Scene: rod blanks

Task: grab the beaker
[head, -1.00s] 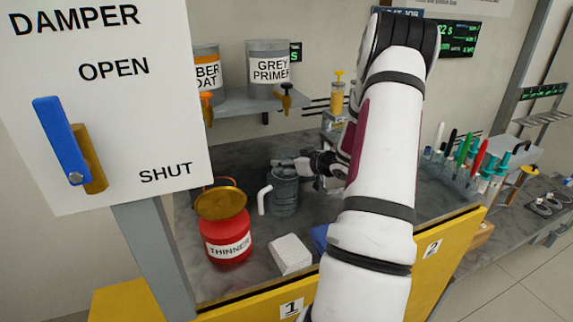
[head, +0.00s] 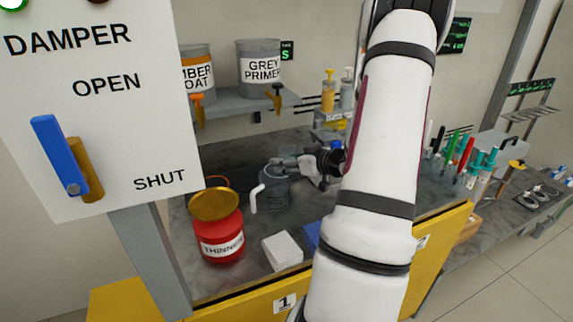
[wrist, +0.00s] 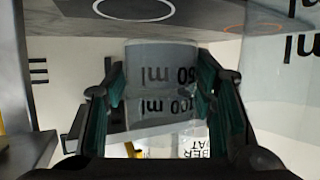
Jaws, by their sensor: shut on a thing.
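In the wrist view, which is upside down, a small clear beaker (wrist: 160,90) with "ml" marks stands between the two dark green finger pads. My gripper (wrist: 160,105) is shut on its sides. In the head view my gripper (head: 290,165) is above the bench, at the back right of a grey see-through vessel (head: 273,190) with a white handle. The held beaker is hard to make out there, and I cannot tell whether it is clear of the bench.
A larger clear vessel (wrist: 280,75) with "ml" marks is close beside my gripper. A red THINNER can (head: 218,240) and a white block (head: 282,251) are at the front. A shelf (head: 235,103) with paint cans is behind. Pens and tools (head: 465,150) stand at right.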

